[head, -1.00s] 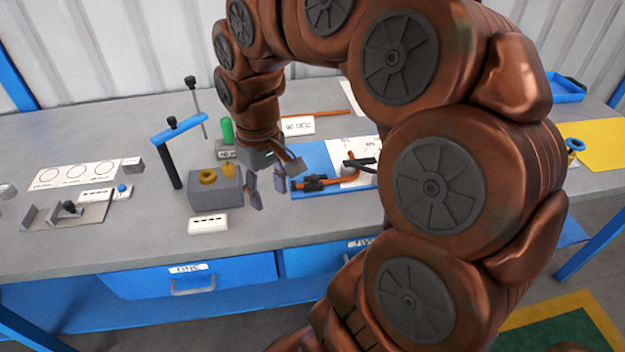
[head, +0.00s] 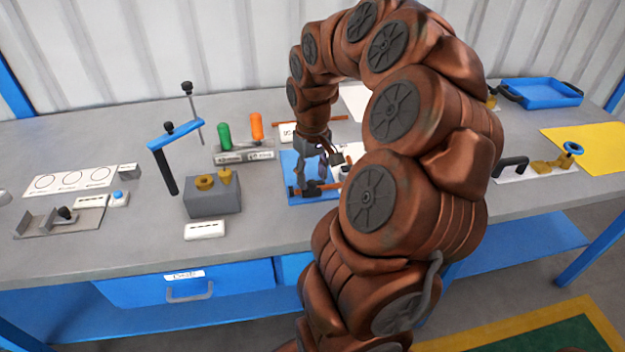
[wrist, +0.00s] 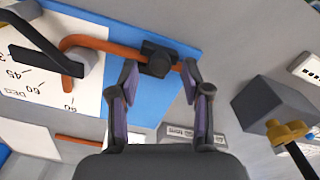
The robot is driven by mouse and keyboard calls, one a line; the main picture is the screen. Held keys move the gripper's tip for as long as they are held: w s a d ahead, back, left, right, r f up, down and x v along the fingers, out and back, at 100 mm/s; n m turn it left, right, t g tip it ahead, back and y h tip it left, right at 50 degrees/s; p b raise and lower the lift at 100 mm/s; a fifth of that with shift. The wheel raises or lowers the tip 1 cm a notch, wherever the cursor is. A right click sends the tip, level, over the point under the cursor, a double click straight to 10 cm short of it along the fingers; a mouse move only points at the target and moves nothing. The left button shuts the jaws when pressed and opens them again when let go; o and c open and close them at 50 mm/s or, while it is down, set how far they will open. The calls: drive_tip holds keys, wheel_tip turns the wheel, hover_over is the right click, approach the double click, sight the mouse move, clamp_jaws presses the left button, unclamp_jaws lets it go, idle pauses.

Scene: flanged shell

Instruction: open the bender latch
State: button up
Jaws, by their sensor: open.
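The bender is a blue board (head: 290,165) with a white degree sheet (wrist: 30,85), a bent copper tube (wrist: 105,45) and a black lever (wrist: 45,45). A black block (wrist: 158,57), which looks like the latch, sits across the tube near the board's edge; it also shows in the head view (head: 311,187). My gripper (wrist: 160,68) is open and empty, with its fingertips on either side of the block. I cannot tell whether they touch it. In the head view my gripper (head: 320,172) is over the board, and my arm hides the board's right part.
A grey block with brass parts (head: 213,197) and a blue-topped lever stand (head: 175,135) are left of the board. Green and orange handles (head: 224,136) stand behind. A brass valve (head: 552,165) and a blue tray (head: 542,93) are at the right.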

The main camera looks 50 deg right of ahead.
sight(311, 188)
drive_tip(key=shift+f, duration=1.3)
clamp_jaws()
